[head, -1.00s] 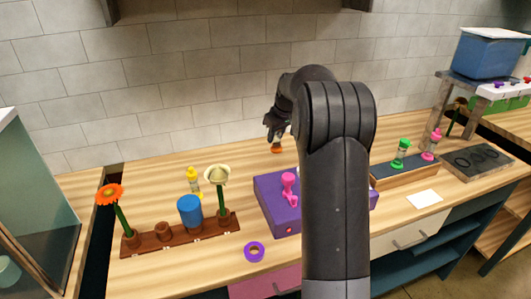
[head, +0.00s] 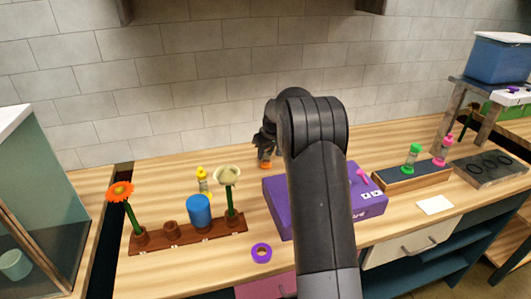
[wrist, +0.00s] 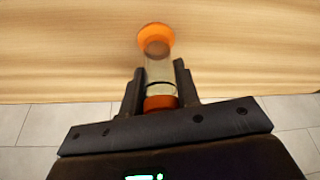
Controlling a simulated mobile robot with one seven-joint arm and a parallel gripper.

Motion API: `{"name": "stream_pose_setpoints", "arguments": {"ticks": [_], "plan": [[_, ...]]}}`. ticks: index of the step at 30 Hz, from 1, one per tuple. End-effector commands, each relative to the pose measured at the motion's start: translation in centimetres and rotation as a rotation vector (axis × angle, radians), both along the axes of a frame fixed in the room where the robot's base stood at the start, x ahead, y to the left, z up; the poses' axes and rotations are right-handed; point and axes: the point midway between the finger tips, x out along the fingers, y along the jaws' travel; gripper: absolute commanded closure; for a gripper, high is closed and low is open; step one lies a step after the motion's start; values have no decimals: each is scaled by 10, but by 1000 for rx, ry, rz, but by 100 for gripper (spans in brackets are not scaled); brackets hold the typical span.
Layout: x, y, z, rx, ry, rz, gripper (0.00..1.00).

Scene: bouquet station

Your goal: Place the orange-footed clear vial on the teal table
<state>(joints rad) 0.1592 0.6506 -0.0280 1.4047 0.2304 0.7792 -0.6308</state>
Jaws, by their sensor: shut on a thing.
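My gripper (head: 265,148) is shut on the clear vial (wrist: 158,72), whose wide orange foot (wrist: 156,38) points away from the gripper. In the wrist view, the fingers lie on both sides of the clear body, and an orange end shows close to the palm. In the head view, the orange foot (head: 266,165) shows below the gripper, over the back of the wooden bench. I cannot tell whether it touches the bench.
Left of the gripper stand a yellow vial (head: 203,181) and a brown rack (head: 190,236) with flowers and a blue cup (head: 199,212). A purple box (head: 275,205) is right of it, partly behind my arm. Purple tape (head: 261,252) lies in front. Green (head: 413,156) and pink (head: 443,150) vials stand right.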

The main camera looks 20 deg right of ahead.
Motion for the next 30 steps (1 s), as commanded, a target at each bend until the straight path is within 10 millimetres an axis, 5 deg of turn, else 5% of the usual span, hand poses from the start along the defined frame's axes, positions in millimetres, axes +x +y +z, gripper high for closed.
{"name": "stream_pose_setpoints", "arguments": {"ticks": [5,6,13,23,30], "plan": [[0,0,-2,0,0,0,100],[0,0,-3,0,1,0,69],[0,0,-2,0,1,0,50],[0,0,3,0,-1,0,49],[-14,-4,41,-1,-3,-1,49]]}}
